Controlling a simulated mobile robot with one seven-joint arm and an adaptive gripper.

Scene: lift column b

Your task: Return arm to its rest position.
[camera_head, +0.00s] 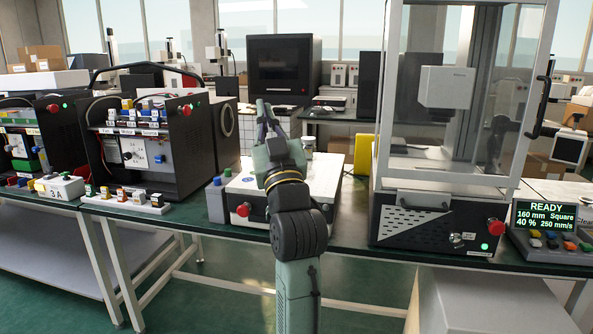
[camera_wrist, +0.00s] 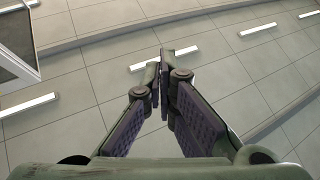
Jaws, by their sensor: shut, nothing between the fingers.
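My gripper (camera_head: 264,110) shows in the head view at the end of my raised green arm, pointing up above the white box on the bench. In the wrist view my gripper (camera_wrist: 162,72) has its two dark-padded fingers together at the tips, with nothing between them. Behind the fingers the wrist view shows a tiled ceiling with light strips. My arm stands bent upright in front of the bench.
A green-topped bench (camera_head: 350,238) runs across. On it are a white box (camera_head: 318,181) behind my arm, a glass-fronted machine (camera_head: 418,222) on the right, a control panel (camera_head: 552,232), and black equipment cases (camera_head: 150,150) on the left. Above the bench is open air.

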